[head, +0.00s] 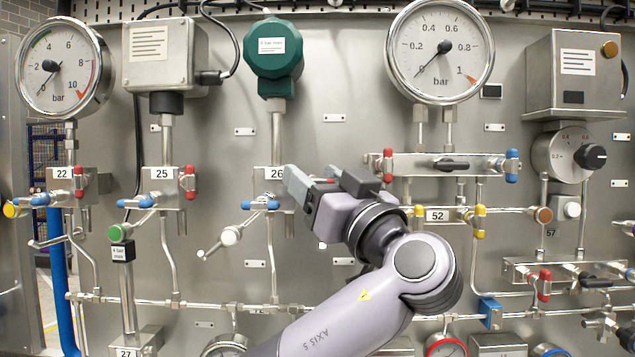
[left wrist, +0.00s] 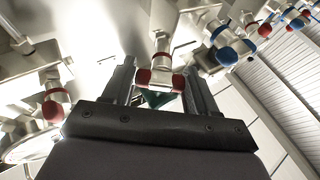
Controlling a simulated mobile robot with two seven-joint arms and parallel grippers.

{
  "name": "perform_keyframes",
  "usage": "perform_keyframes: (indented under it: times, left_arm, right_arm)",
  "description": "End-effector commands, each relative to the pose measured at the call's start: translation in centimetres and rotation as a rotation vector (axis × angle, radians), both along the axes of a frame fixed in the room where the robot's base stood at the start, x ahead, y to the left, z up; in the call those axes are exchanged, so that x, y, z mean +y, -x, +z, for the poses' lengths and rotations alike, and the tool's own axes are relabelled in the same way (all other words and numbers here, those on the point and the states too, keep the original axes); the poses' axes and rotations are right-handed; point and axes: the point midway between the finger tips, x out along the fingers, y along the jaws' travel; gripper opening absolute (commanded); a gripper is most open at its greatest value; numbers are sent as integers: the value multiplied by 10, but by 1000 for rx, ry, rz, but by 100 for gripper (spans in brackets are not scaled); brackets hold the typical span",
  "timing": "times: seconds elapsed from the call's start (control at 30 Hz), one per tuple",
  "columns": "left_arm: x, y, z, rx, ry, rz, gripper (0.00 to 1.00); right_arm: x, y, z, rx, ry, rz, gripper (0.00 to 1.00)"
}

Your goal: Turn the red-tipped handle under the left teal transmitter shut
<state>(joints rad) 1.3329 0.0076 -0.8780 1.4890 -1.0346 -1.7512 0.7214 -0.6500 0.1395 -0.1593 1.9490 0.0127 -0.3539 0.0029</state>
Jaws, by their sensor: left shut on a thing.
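The teal transmitter (head: 273,58) is mounted upright on the panel, on a pipe above the valve block labelled 26 (head: 276,174). The exact angle of the handle is hard to tell. A blue-tipped handle (head: 262,203) sits on the left of the same block. My right gripper is not in view.
Block 25 (head: 162,173) with red and blue handles stands to the left. A manifold (head: 447,165) under the large gauge (head: 440,48) is close on the right of my gripper. Bare panel shows between the fittings.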

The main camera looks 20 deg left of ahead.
Motion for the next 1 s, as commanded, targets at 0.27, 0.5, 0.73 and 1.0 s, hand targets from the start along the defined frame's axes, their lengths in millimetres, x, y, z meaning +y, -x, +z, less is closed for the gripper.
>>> perform_keyframes:
  times: [0.27,0.5,0.73,1.0]
  left_arm:
    - [-1,0,-4,112,-88,-4,27]
    - [-1,0,-3,278,-221,-5,27]
    - [-2,-1,-1,448,-361,-7,25]
    - [-2,-2,2,648,-524,-7,25]
  right_arm:
    - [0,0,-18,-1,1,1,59]
    - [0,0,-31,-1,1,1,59]
    - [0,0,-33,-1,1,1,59]
    - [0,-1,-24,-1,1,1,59]
